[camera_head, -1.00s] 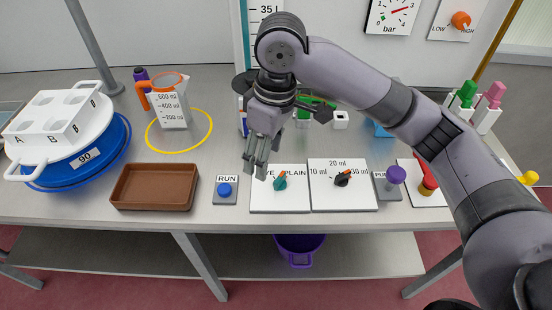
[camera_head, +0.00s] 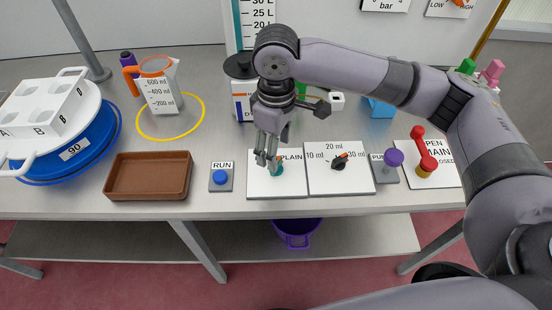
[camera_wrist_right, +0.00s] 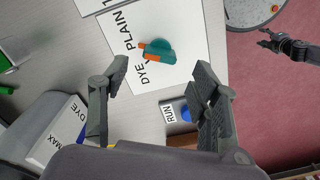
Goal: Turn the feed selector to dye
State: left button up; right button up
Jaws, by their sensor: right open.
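The feed selector is a white plate (camera_head: 292,188) lettered DYE and PLAIN with a teal knob (camera_wrist_right: 158,54). Its orange pointer (camera_wrist_right: 144,46) faces the lettered side of the plate, close to the PLAIN word in the right wrist view. My right gripper (camera_head: 267,160) is over the left part of the plate in the head view, fingers pointing down, and covers the DYE word and part of the knob there. In the right wrist view its two fingers (camera_wrist_right: 162,92) are apart with nothing between them, and the knob lies beyond their tips.
The RUN button plate (camera_head: 220,177) is just left of the selector, and the ml dial plate (camera_head: 367,179) just right. A brown tray (camera_head: 148,194), a purple-knobbed plate (camera_head: 384,173) and a red-handled valve plate (camera_head: 442,177) stand farther out. A lidded container (camera_head: 241,68) stands behind.

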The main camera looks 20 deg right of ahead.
jog(key=shift+f, duration=2.75)
jog(key=shift+c, duration=0.4)
jog(key=c, duration=1.1)
